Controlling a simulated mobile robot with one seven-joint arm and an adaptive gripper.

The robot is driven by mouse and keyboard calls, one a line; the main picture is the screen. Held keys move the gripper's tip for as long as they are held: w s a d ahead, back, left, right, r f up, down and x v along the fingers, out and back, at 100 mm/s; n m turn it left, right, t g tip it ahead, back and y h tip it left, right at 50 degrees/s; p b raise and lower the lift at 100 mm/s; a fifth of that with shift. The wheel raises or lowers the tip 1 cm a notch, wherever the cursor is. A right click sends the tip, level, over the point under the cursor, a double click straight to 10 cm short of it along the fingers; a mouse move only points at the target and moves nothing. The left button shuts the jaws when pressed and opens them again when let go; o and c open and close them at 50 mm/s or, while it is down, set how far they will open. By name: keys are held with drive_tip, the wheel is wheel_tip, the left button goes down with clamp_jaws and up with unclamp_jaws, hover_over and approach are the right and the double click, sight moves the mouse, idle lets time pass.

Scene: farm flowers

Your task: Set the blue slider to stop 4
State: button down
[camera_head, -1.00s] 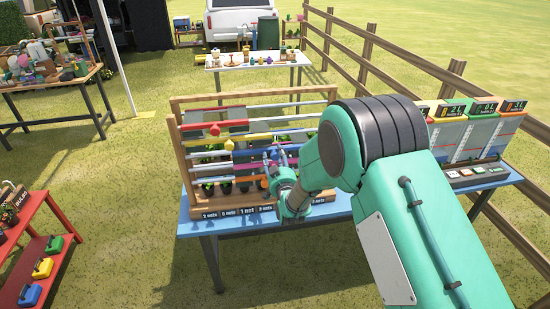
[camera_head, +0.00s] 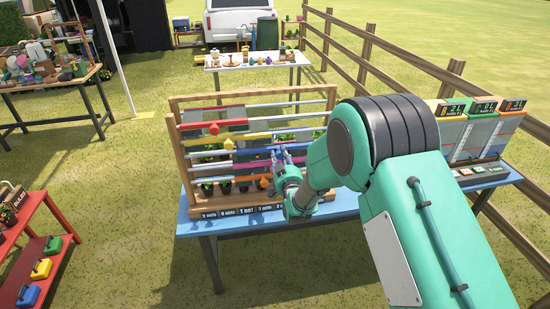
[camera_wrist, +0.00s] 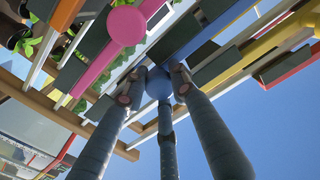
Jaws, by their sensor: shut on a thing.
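The slider frame (camera_head: 179,165) is a wooden rack with coloured rails, standing on a blue table. My gripper (camera_head: 281,157) is at the front of the rack, right of its middle. In the wrist view, its grey fingers close around the round blue slider knob (camera_wrist: 158,84), which sits on a blue rail (camera_wrist: 217,33). In the head view the fingers mostly hide this knob. The stop marks cannot be made out.
Other knobs are close by: red (camera_head: 213,128), yellow (camera_head: 228,144), orange (camera_head: 264,183), and pink (camera_wrist: 126,26), just beside my fingers in the wrist view. Label plates (camera_head: 248,211) line the rack's base. Coloured display panels (camera_head: 484,128) stand at the table's right.

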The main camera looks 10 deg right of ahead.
sight(294, 148)
drive_tip(key=d+b, duration=0.1)
drive_tip(key=d, duration=0.5)
drive_tip(key=shift+d+f+b, duration=0.1)
drive_tip(key=shift+d+b, duration=0.25)
drive_tip(key=shift+b, duration=0.05)
drive_tip(key=c, duration=1.4)
unclamp_jaws()
drive_tip(key=shift+d, duration=0.2)
drive_tip(key=shift+o, duration=0.2)
drive_tip(key=shift+a, duration=0.2)
drive_tip(key=shift+s, duration=0.15)
drive_tip(key=s, duration=1.1)
drive_tip(key=shift+s, duration=0.35)
drive_tip(key=shift+r, duration=0.2)
